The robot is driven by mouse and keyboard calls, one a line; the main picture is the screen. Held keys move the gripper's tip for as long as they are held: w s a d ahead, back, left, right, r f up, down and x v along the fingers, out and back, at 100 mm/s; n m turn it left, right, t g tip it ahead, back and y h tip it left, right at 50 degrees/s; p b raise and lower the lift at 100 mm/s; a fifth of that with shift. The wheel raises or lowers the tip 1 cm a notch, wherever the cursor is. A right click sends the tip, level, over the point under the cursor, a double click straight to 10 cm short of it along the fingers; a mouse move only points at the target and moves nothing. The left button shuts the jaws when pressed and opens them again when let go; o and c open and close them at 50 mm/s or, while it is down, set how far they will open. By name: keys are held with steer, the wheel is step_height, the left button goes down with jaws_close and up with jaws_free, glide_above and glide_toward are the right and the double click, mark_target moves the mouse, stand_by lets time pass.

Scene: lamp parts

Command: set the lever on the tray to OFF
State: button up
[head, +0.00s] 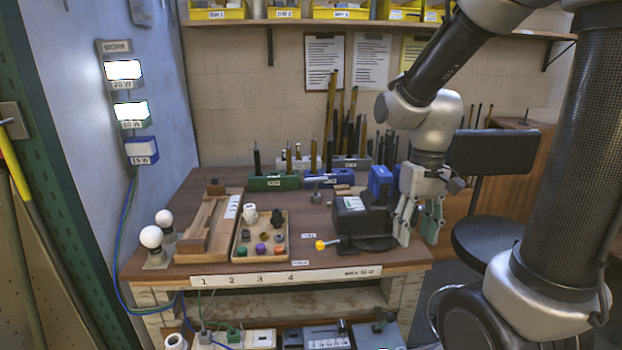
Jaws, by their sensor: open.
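My gripper (420,236) hangs fingers down at the right end of the bench, open, with nothing visible between its fingers. It is right of a black box-shaped device (358,218) with a pale label on top.
A smaller tray (238,250) holds several coloured knobs and a white fitting. Two white bulbs (151,237) stand at the left edge. Tool holders (273,182) with upright tools line the back. A black chair (490,152) stands right.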

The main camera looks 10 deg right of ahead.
steer(key=s+d+r+t, duration=0.1)
steer(key=s+r+t, duration=0.1)
steer(key=r, duration=0.1)
steer(key=s+d+r+t, duration=0.1)
steer(key=s+r+t, duration=0.1)
steer(key=r, duration=0.2)
steer(key=s+r+t, duration=0.2)
steer(key=s+r, duration=0.1)
steer(key=r, duration=0.1)
steer(key=shift+d+r+h, duration=0.25)
steer(key=shift+d+h, duration=0.15)
